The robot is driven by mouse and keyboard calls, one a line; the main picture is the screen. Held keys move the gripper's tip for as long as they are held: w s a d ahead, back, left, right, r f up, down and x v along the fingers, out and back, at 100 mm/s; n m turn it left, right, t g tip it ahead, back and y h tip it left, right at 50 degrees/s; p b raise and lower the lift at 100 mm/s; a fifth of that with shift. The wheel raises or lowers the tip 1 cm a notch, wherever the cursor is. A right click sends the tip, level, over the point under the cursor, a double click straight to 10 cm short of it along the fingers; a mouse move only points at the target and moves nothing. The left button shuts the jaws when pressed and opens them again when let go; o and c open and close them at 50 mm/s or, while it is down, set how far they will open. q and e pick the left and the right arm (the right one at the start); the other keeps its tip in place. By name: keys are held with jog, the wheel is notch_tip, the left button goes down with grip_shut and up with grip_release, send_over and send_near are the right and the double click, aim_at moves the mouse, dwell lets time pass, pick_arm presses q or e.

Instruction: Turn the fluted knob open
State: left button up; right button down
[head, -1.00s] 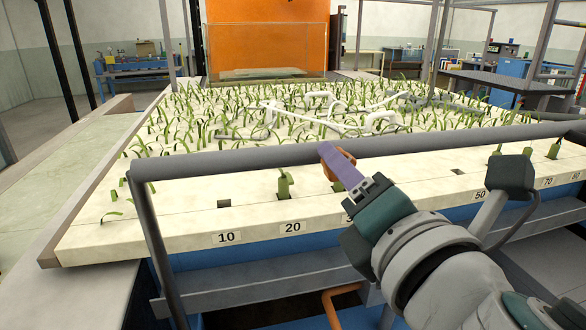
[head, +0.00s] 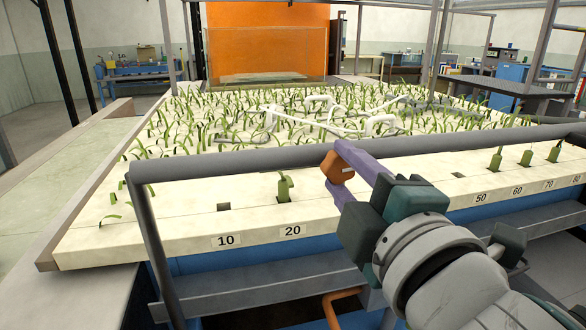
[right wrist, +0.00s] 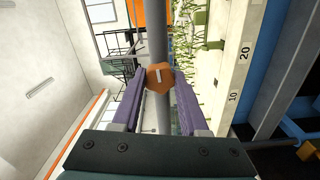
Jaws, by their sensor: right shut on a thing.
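The fluted knob (head: 338,168) is a small orange-brown knob with a pale line on its face, at the grey rail along the flume's front. In the right wrist view the knob (right wrist: 160,78) sits between the two purple fingers, in front of the grey rail. My right gripper (head: 347,170) is shut on the knob, one finger on each side. In the head view its fingers and wrist cover part of the bed's front edge behind. My left gripper is not in view.
The grey rail (head: 230,163) runs across in front of the pale bed (head: 150,225) with green plants. Number labels such as 20 (head: 292,232) line its front edge. An orange bent pipe (head: 332,305) is below. The floor at the left is clear.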

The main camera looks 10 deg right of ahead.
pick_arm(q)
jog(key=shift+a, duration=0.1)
pick_arm(e)
jog(key=shift+m, duration=0.6)
jog(key=shift+c, duration=2.2)
grip_release()
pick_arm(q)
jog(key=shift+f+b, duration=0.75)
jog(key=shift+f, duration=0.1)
pick_arm(e)
jog(key=s, duration=1)
jog(key=shift+d, duration=0.15)
